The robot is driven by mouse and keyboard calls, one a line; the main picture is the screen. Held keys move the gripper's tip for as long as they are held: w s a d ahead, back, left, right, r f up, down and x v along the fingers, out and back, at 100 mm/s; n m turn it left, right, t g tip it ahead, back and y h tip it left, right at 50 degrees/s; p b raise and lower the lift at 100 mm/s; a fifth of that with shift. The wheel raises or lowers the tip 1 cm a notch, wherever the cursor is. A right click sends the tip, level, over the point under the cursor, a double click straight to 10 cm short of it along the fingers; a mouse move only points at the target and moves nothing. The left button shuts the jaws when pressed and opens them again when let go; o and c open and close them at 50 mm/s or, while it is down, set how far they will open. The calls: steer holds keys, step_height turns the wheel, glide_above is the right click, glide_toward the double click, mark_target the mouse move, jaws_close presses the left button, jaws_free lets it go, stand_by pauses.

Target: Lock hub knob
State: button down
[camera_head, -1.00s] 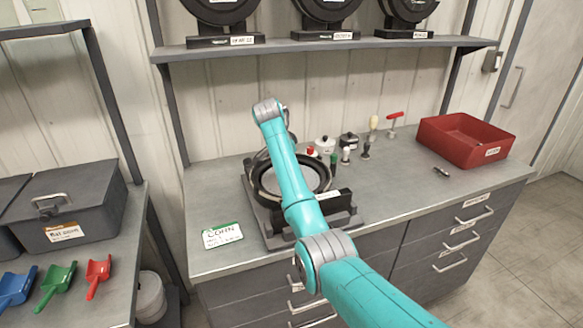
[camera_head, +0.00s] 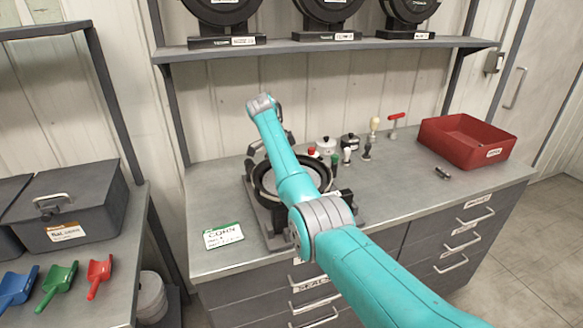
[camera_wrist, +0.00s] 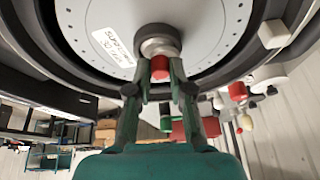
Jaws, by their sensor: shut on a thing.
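The seed meter (camera_head: 262,196) stands on the bench in a dark round housing, partly covered by my arm. In the wrist view its pale disc (camera_wrist: 210,28) fills the top, with a ring of small holes and a white label (camera_wrist: 113,47). The hub knob (camera_wrist: 158,42) is grey and round, with a red part (camera_wrist: 160,69) at its near end, at the disc's middle. My gripper (camera_wrist: 160,80) is shut on the hub knob, one green finger on each side of the red part. In the head view the gripper and knob are hidden by my arm.
Several small knobs and hand tools (camera_head: 347,155) stand behind and right of the meter. A red bin (camera_head: 468,142) is at the bench's right. A label card (camera_head: 222,235) lies at front left. A shelf (camera_head: 330,47) with round units hangs above.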

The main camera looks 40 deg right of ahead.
stand_by(0.3)
steer(key=c, duration=1.1)
jaws_free()
steer(key=shift+o, duration=0.2)
steer(key=shift+r, duration=0.1)
steer(key=v, duration=0.7)
steer(key=shift+a, duration=0.1)
